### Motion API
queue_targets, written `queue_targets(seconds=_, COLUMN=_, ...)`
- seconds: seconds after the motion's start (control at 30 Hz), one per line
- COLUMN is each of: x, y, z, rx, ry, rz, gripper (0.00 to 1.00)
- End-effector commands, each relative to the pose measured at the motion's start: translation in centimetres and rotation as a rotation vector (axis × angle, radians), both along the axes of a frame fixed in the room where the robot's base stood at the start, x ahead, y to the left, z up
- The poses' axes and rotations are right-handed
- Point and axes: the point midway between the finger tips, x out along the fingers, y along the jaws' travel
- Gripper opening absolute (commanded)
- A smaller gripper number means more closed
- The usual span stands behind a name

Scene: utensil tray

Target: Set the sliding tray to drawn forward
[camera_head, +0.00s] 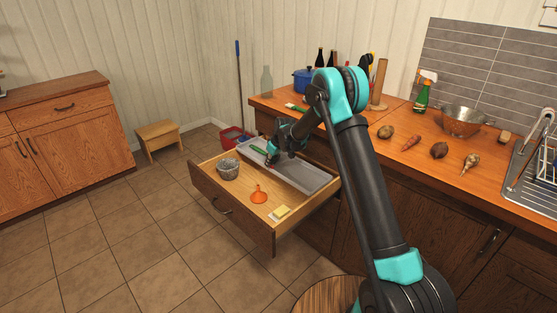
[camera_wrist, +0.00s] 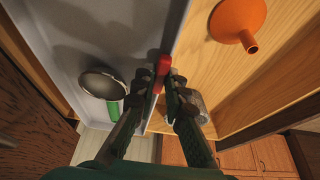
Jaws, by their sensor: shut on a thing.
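The sliding tray (camera_head: 312,178) is a long grey tray inside the open wooden drawer, lying along its back part. In the wrist view its grey floor (camera_wrist: 125,35) fills the upper left, and its edge runs beside my fingers. A red grip (camera_wrist: 162,66) stands at that edge. My gripper (camera_wrist: 164,80) is shut on the red grip, with its fingertips on either side of it. In the head view my gripper (camera_head: 271,156) is low over the tray's front edge; the red grip is hidden there. A utensil with a dark round head and green handle (camera_wrist: 103,84) lies in the tray.
The drawer (camera_head: 232,214) is pulled out from the counter. In its bare front part are a grey mesh-like round thing (camera_head: 228,168), an orange funnel (camera_head: 258,194) and a yellow sponge (camera_head: 280,213). A round wooden stool top (camera_head: 322,294) stands near the drawer's right.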

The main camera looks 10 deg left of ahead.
Motion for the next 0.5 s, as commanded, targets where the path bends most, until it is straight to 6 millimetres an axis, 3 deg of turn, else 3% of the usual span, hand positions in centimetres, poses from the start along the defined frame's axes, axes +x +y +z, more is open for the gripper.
queue_targets(seconds=0.2, x=-5.1, y=4.0, z=0.1, rx=0.0, ry=0.0, rz=0.006, gripper=0.0)
queue_targets(seconds=0.5, x=-10.5, y=8.1, z=0.0, rx=-0.001, ry=0.0, rz=0.004, gripper=0.0)
